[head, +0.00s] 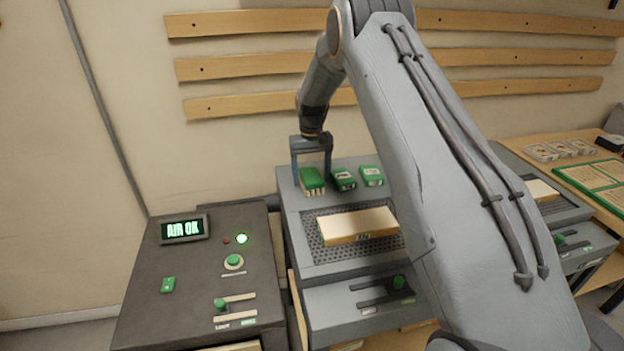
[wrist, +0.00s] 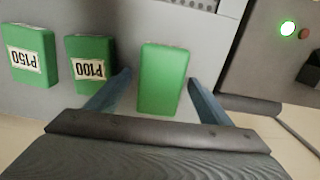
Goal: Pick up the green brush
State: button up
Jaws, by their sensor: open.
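The green brush (head: 312,179) rests on the back left of the grey bench top (head: 292,215), with pale bristles showing along its front lower edge. In the wrist view the green brush (wrist: 163,78) is a plain green block with no label. My gripper (head: 311,172) is pointed down over it, with the two blue fingers apart on either side of the brush. In the wrist view my gripper (wrist: 160,90) is open, with a gap between each finger and the brush. I cannot tell whether the fingertips touch the bench.
Two labelled green blocks, P100 (wrist: 91,62) and P150 (wrist: 31,55), sit beside the brush. A wooden block (head: 345,225) lies on the perforated plate (head: 312,250) in front. A dark control panel (head: 150,290) with an AIR OK display (head: 183,229) stands to the left.

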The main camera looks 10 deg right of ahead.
aim_at(311, 175)
jog(key=c, duration=1.2)
jog(key=shift+r+b, duration=1.9)
jog(key=shift+r, duration=3.1)
